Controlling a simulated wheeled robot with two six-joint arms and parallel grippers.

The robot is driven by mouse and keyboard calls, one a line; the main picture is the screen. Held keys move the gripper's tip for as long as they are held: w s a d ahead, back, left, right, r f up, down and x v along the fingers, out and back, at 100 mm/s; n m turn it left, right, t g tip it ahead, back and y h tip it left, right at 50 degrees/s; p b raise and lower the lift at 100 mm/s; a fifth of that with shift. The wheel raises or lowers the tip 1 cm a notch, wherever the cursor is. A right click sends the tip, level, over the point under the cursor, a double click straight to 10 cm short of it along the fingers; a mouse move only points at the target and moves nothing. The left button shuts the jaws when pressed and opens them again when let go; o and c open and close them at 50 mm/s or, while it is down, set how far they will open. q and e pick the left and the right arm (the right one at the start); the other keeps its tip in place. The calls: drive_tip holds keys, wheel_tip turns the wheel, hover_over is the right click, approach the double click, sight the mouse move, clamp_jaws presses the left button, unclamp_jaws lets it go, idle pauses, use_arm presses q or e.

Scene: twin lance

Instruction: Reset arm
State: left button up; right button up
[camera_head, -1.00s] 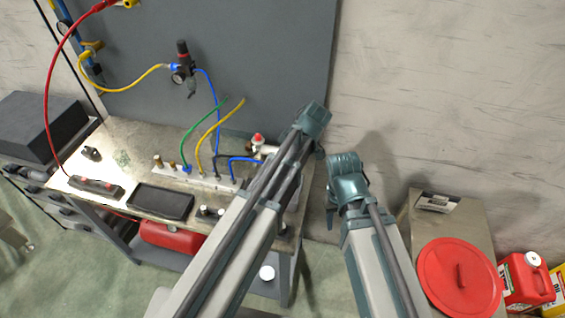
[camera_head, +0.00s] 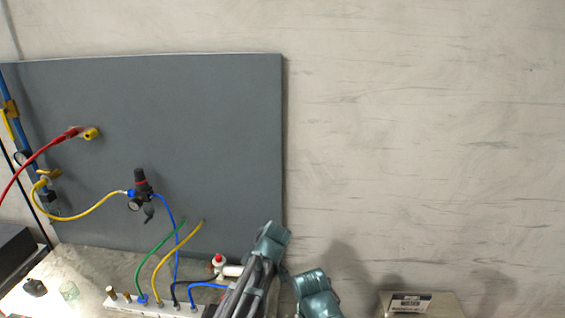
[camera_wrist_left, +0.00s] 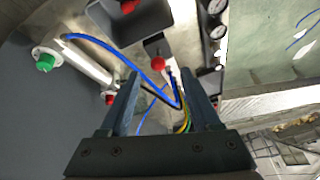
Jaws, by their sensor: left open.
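My left gripper (camera_wrist_left: 160,82) shows in the left wrist view with its two dark fingers apart. Blue and yellow hoses show beyond and between the fingers; I see nothing held. In the head view my left arm (camera_head: 262,262) rises at the bottom centre, in front of the bench. My right arm (camera_head: 315,296) is just right of it, in front of the pale wall. Neither gripper can be made out in the head view.
A grey board (camera_head: 200,110) stands behind the bench (camera_head: 75,265). A regulator (camera_head: 142,188) has yellow and blue hoses. A white manifold (camera_head: 150,307) holds several hose ends. A metal box (camera_head: 420,303) is at lower right. The wall at right is bare.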

use_arm(q)
drive_tip(key=s+d+f+m+h+b, duration=0.2)
drive_tip(key=s+d+f+m+b, duration=0.1)
drive_tip(key=s+m, duration=0.5)
drive_tip(key=s+d+f+m+h+b, duration=0.2)
drive_tip(key=s+d+f+m, duration=0.3)
drive_tip(key=s+m, duration=0.3)
drive_tip(key=shift+d+f+m+b, duration=0.25)
drive_tip(key=shift+f+m+b, duration=0.4)
drive_tip(key=shift+m+b, duration=0.15)
